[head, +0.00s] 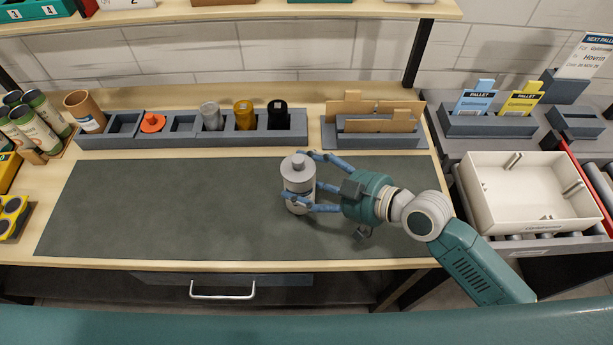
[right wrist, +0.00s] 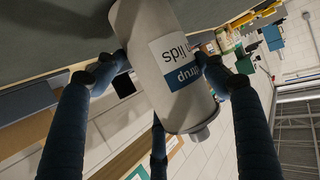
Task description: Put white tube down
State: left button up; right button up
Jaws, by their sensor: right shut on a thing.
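The white tube (head: 299,186), a pale cylinder with a grey knob on top, is upright over the right half of the dark mat (head: 170,205). My right gripper (head: 314,180) is shut around its side, coming in from the right with blue fingers. In the right wrist view the tube (right wrist: 143,50) fills the middle between the fingers, with a white and blue label (right wrist: 183,62) partly readable. Its lower end is close to the mat; I cannot tell whether it touches. My left gripper is not in view.
Behind the mat stands a grey rack (head: 185,126) with an orange piece and grey, yellow and black cylinders. A grey holder with brown boards (head: 375,125) is right of it. A cream crate (head: 525,195) stands at the right. The mat's left half is clear.

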jog(key=shift+f, duration=0.2)
jog(key=o, duration=1.2)
jog(key=shift+r, duration=0.1)
jog(key=shift+r, duration=0.25)
jog(key=shift+b+v, duration=1.65)
jog(key=shift+v, duration=4.3)
jog(key=shift+s+f, duration=0.1)
jog(key=shift+s, duration=0.05)
